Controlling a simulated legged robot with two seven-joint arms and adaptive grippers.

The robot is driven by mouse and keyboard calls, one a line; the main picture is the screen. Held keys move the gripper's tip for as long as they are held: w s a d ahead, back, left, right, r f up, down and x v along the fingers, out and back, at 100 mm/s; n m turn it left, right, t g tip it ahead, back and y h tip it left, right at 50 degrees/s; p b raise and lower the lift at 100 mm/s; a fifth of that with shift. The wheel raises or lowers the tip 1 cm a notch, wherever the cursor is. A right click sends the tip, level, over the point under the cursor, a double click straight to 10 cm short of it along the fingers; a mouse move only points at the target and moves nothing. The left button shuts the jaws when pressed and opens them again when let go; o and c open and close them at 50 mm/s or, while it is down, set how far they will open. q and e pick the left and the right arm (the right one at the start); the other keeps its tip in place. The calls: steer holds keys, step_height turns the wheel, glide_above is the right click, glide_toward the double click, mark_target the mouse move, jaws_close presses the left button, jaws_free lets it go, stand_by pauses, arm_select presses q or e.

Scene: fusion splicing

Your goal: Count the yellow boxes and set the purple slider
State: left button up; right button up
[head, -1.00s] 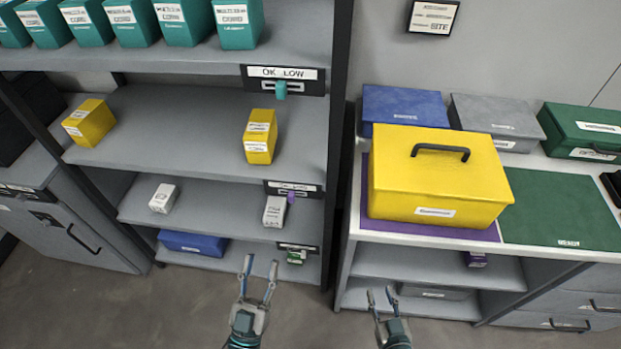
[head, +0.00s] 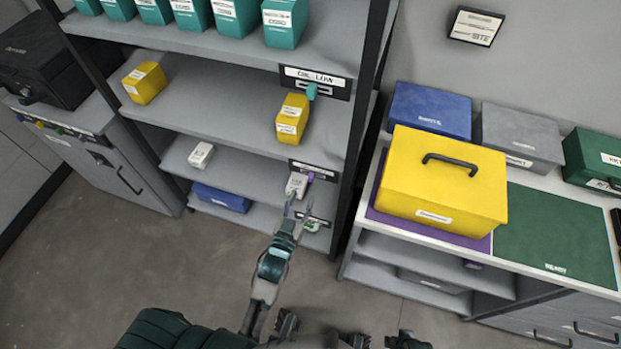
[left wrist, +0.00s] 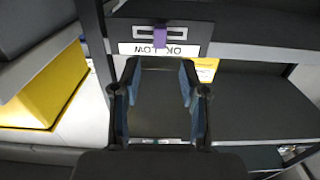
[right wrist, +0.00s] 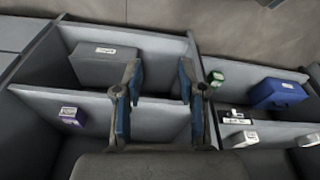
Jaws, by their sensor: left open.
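Two small yellow boxes, a left one (head: 145,83) and a right one (head: 292,118), stand apart on the second shelf in the head view. The purple slider (head: 310,177) is on the label plate of the shelf below; in the left wrist view it (left wrist: 160,37) sits near the middle of its slot, beside the upside-down OK/LOW label. My left gripper (head: 300,204) is open and empty, just below that plate. Its fingers (left wrist: 158,72) point at the plate without touching the slider. My right gripper (right wrist: 160,75) is open and empty in the right wrist view, facing low shelves.
A teal slider (head: 312,91) is on the plate above. White boxes (head: 201,155) and a blue case (head: 221,198) stand on lower shelves. A big yellow case (head: 440,180) sits on the counter's purple mat, left of a green mat (head: 560,235). The floor (head: 130,255) is clear.

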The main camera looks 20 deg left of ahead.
mark_target(310, 179)
arm_select(q)
steer(key=w, duration=0.6)
steer(key=shift+w+d+b, duration=0.2)
steer(key=shift+w+b, duration=0.1)
steer(key=shift+w, duration=0.05)
steer(key=shift+w+r, duration=0.1)
steer(key=shift+w, duration=0.5)
arm_select(e)
steer(key=shift+v, duration=1.5)
arm_select(q)
jaws_close()
